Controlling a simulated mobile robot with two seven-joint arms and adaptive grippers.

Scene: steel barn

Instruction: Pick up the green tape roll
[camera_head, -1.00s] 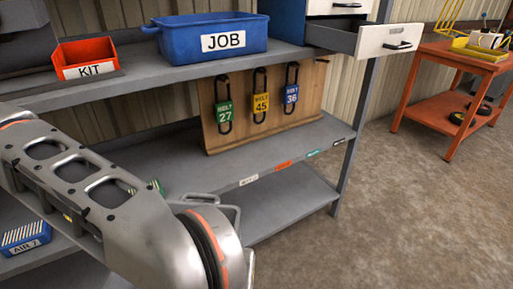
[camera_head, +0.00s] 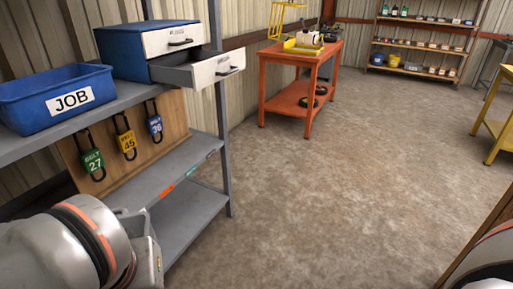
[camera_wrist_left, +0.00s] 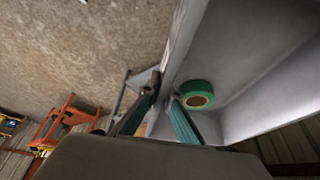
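In the head view my left arm covers the lower left corner, and neither the roll nor the left fingertips show. My right gripper is not in view.
The grey shelf rack (camera_head: 186,180) holds a blue JOB bin (camera_head: 55,96) and a drawer unit (camera_head: 150,45) with one drawer pulled out. Padlocks hang on a wooden board (camera_head: 140,140). An orange table (camera_head: 300,60) stands farther back. The concrete floor (camera_head: 330,170) is open.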

